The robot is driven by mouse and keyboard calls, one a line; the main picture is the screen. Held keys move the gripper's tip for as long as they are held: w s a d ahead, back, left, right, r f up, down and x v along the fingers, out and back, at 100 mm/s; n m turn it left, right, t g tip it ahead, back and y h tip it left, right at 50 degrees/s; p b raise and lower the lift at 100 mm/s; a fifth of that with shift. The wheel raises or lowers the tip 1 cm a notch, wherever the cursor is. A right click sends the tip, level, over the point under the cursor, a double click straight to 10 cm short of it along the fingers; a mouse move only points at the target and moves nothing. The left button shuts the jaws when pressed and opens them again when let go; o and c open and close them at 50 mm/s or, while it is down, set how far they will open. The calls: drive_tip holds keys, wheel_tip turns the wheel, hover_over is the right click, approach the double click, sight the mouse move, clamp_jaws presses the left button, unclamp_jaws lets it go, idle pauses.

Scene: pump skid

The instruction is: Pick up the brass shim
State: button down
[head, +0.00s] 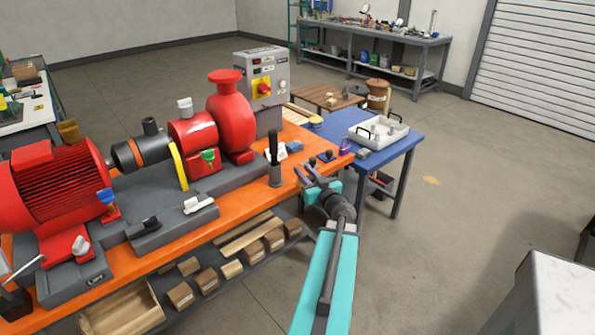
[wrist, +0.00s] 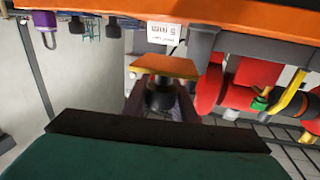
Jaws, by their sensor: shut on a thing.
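My gripper (head: 307,174) is at the right end of the orange bench, near its front edge. In the wrist view, my gripper (wrist: 160,100) is shut on the black knob of a small plate, whose orange-yellow face (wrist: 165,66) shows beyond the fingers. I take this plate to be the brass shim. In the head view the shim cannot be made out among the fingers. Whether it still touches the bench is not clear.
Other black-knobbed pieces (head: 328,155) and a purple padlock (head: 345,146) lie nearby on the bench. A dark upright handle (head: 274,160) stands left of my gripper. A blue table (head: 405,142) with a white tray (head: 378,132) is behind right.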

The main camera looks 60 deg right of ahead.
drive_tip(key=shift+v, duration=0.85)
drive_tip(key=shift+r, duration=0.1)
